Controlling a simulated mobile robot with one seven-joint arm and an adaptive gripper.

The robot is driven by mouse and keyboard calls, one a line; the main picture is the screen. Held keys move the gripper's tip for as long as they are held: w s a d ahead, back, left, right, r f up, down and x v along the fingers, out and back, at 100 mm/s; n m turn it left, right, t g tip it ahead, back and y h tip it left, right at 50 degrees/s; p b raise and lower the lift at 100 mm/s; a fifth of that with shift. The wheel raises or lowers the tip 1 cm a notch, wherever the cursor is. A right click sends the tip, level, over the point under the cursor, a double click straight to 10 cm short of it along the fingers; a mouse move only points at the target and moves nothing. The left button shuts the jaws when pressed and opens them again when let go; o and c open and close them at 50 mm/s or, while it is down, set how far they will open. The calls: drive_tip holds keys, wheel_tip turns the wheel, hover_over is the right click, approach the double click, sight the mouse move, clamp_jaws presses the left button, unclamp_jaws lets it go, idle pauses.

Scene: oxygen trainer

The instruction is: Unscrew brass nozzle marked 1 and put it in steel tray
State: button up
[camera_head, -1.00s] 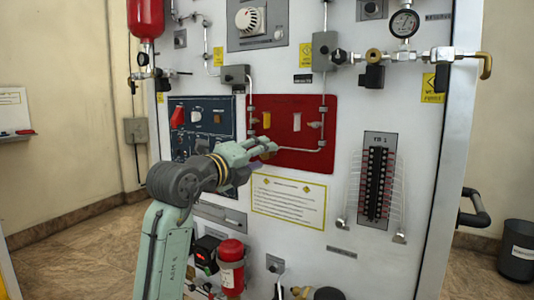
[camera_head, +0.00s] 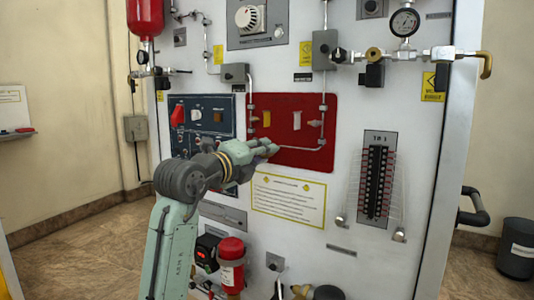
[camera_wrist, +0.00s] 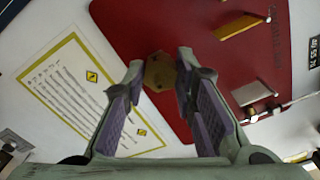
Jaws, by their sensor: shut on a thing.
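A six-sided brass piece (camera_wrist: 160,72), which appears to be the nozzle, is held between the fingertips of my gripper (camera_wrist: 160,66) in the wrist view. It lies in front of the red panel's lower corner. I cannot read a number on it, nor tell whether it still touches the panel. In the head view, my gripper (camera_head: 272,149) is at the lower left of the red panel (camera_head: 316,157), and the nozzle is mostly hidden by the fingers. I cannot make out a steel tray in either view.
The red panel bears a yellow bar (camera_head: 267,118), a white bar (camera_head: 297,120) and thin pipework. A framed notice (camera_head: 289,199) is just below. A red cylinder (camera_head: 231,262) stands lower down. A terminal strip (camera_head: 376,185) is to the right. A dark bin (camera_head: 517,248) stands far right.

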clamp_jaws()
drive_tip(key=shift+r+n+p, duration=0.15)
drive_tip(key=shift+n+p, duration=0.3)
drive_tip(key=shift+n, duration=1.35)
drive_tip(key=shift+p, duration=0.4)
drive_tip(key=shift+n+p, duration=0.6)
drive_tip(key=shift+n, duration=1.1)
drive_tip(key=shift+n+p, duration=0.55)
drive_tip(key=shift+n, duration=0.15)
drive_tip(key=shift+n+p, duration=0.3)
drive_tip(key=shift+n, duration=0.7)
